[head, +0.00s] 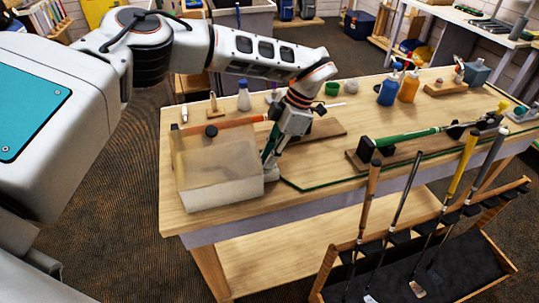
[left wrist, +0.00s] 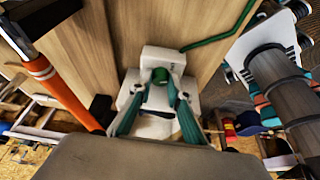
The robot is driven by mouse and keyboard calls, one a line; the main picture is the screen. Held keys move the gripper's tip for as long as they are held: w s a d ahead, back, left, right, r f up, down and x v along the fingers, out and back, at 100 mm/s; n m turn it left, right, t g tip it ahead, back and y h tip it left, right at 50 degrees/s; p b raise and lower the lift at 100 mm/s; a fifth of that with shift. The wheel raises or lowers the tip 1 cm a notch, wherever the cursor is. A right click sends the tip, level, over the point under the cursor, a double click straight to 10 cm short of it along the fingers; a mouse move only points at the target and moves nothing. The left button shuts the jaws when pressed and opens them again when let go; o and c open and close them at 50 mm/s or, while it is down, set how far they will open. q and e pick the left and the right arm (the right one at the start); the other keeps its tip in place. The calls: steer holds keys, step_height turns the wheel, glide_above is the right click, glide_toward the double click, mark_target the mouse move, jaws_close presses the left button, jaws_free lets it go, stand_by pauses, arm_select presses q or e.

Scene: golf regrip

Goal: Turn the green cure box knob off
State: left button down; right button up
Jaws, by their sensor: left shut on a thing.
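The cure box (head: 215,165), a pale see-through hood, stands at the left front of the workbench. A small white housing (head: 271,174) sits at its right side and also shows in the left wrist view (left wrist: 162,54). The green knob (left wrist: 160,76) is on that housing; in the head view my gripper hides it. My left gripper (head: 267,157) points down at the housing. In the left wrist view its two teal fingers (left wrist: 158,98) are closed on either side of the knob. The knob's marking is too small to read. My right gripper is not in view.
An orange-shafted club (head: 238,123) lies across the back of the cure box, close to my left gripper. A green-gripped club (head: 410,134) rests in a clamp to the right. Bottles (head: 387,92) stand behind. A club rack (head: 420,250) stands in front of the bench.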

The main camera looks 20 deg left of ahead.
arm_select(q)
steer(key=shift+w+n+g, duration=0.1)
steer(key=shift+n+g, duration=0.2)
steer(key=shift+n, duration=0.7)
steer(key=shift+h, duration=0.3)
steer(key=c, duration=2.2)
jaws_free()
steer(key=v, duration=1.2)
steer(key=shift+w, duration=0.1)
